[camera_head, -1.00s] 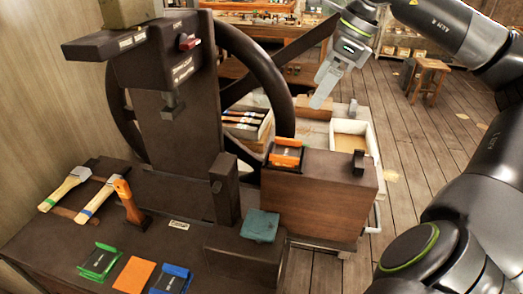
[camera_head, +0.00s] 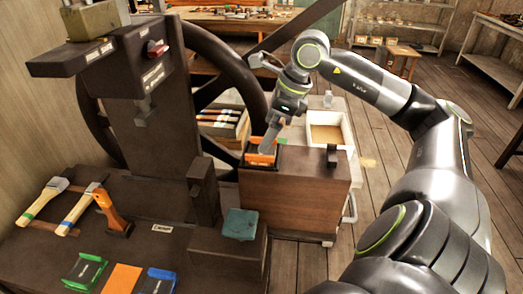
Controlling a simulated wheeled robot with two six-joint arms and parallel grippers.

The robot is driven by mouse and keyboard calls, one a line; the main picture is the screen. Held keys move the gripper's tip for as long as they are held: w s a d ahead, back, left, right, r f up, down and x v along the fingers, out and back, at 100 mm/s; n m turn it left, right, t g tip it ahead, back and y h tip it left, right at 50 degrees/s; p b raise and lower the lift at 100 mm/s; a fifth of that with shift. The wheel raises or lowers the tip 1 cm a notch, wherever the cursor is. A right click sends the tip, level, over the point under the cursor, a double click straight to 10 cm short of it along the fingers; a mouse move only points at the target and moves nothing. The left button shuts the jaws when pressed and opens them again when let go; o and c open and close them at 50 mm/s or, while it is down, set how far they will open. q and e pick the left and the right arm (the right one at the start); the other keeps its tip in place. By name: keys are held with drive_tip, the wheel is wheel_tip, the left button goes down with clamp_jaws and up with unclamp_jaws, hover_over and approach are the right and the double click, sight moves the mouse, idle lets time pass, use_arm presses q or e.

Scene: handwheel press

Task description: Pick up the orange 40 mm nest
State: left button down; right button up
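The orange nest (camera_head: 261,159), a small dark block with orange sides, sits on top of the brown wooden cabinet (camera_head: 300,195) right of the handwheel. My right gripper (camera_head: 269,148) points down at the nest, with its fingers at or just above the nest's top and partly covering it. I cannot tell whether the fingers touch it or how far apart they are. A green nest (camera_head: 84,271) and a blue nest (camera_head: 156,282) lie on the bench at the front, with a flat orange square (camera_head: 122,279) between them. My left gripper is not in view.
The dark press with its large handwheel (camera_head: 255,75) stands close left of my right gripper. A dark post (camera_head: 332,157) rises at the cabinet's right end. A teal block (camera_head: 240,223) lies in front. Wooden-handled hammers (camera_head: 80,209) lie at left. A white tray (camera_head: 330,131) stands behind.

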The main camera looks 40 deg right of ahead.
sight(256, 150)
drive_tip(key=shift+a+p+x, duration=0.1)
drive_tip(key=shift+p+x, duration=0.3)
drive_tip(key=shift+x, duration=0.7)
drive_tip(key=shift+a+p+x, duration=0.15)
drive_tip(key=shift+p+x, duration=0.25)
drive_tip(key=shift+x, duration=0.65)
drive_tip(key=shift+w+f, duration=0.2)
drive_tip(key=shift+f, duration=0.2)
drive_tip(key=c, duration=1.4)
